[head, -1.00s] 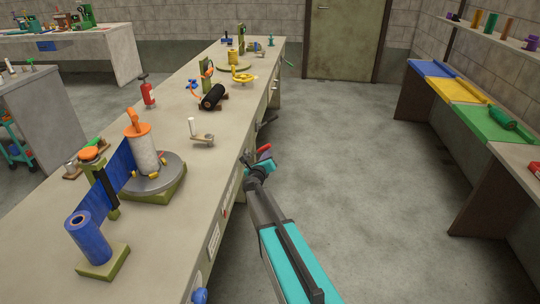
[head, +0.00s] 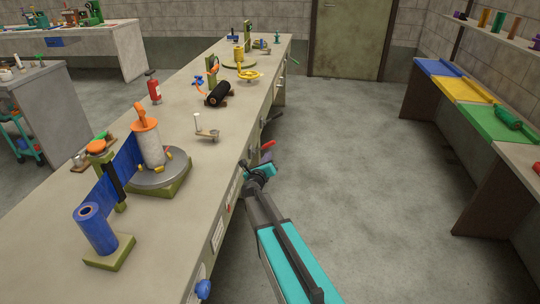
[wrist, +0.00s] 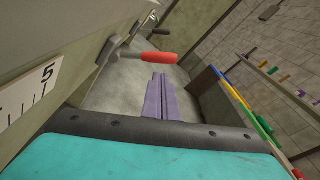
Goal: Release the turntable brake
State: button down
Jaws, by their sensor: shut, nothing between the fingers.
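The turntable (head: 158,182), a grey disc on an olive base, sits on the long bench and carries a white roll with an orange top. A lever with a red handle (head: 267,144) sticks out from the bench's front side. In the wrist view the red handle (wrist: 155,57) lies just beyond my fingertips, its grey arm running left to a pivot on the bench side. I cannot tell whether this lever is the brake. My gripper (head: 267,157), with purple fingers, is shut and empty beside the bench front. Its fingers (wrist: 160,82) appear apart from the handle.
A blue roll (head: 96,230) stands at the bench's near end. A black roller (head: 217,94) and a small white-knobbed crank (head: 204,127) are farther along. A scale plate (wrist: 30,98) is on the bench front. The floor to the right is clear.

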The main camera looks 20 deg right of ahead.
jog(key=shift+v, duration=1.95)
jog(key=shift+f, duration=0.15)
jog(key=s+f+m+g+y, duration=0.2)
jog(key=s+f+m+g, duration=0.9)
jog(key=s+f+m, duration=1.4)
jog(key=s+a+f+m+g+y, duration=0.2)
jog(key=s+a+f+m, duration=0.1)
jog(key=s, duration=0.7)
jog(key=s+a+f+m+g+y, duration=0.2)
jog(key=s+a, duration=0.5)
jog(key=s, duration=0.4)
jog(key=s+a+f+m+g+y, duration=0.3)
jog(key=s+a+f+m+g, duration=0.1)
jog(key=s, duration=0.7)
notch_tip(320, 180, down, 3)
jog(key=shift+a+f+m, duration=0.2)
jog(key=shift+a+m, duration=0.5)
jog(key=shift+a, duration=0.25)
jog(key=shift+d, duration=0.15)
